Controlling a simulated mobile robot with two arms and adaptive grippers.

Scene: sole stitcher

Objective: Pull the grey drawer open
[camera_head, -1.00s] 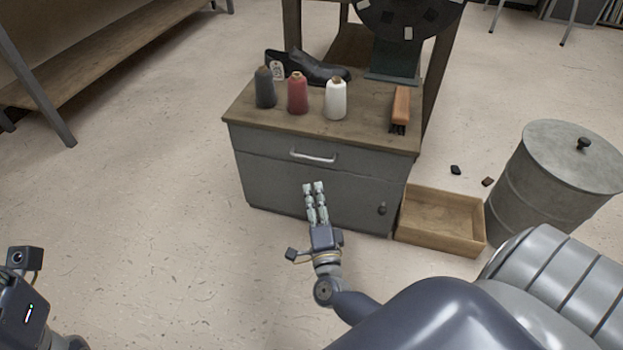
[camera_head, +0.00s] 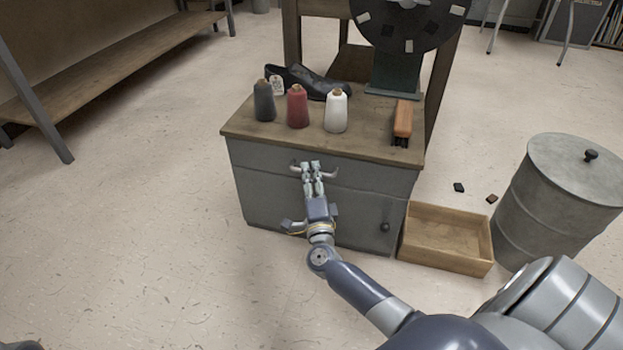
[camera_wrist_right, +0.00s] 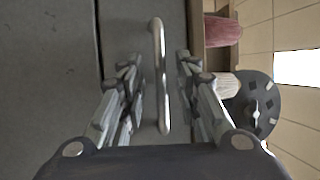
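The grey drawer (camera_head: 376,180) is the upper front of a small grey cabinet with a wooden top, and it is closed. Its curved metal handle (camera_head: 331,172) is partly hidden behind my right gripper (camera_head: 311,170). In the right wrist view the handle (camera_wrist_right: 158,75) runs between the two open fingers of my right gripper (camera_wrist_right: 157,75), with a gap on each side. My left gripper is not in the head view now; only a small dark piece shows at the lower left edge.
On the cabinet top stand a black spool (camera_head: 264,105), a red spool (camera_head: 297,108), a white spool (camera_head: 336,112), a black shoe (camera_head: 315,83) and a brush (camera_head: 402,120). A wooden box (camera_head: 446,237) and a metal bin (camera_head: 560,195) stand right. Floor at left is clear.

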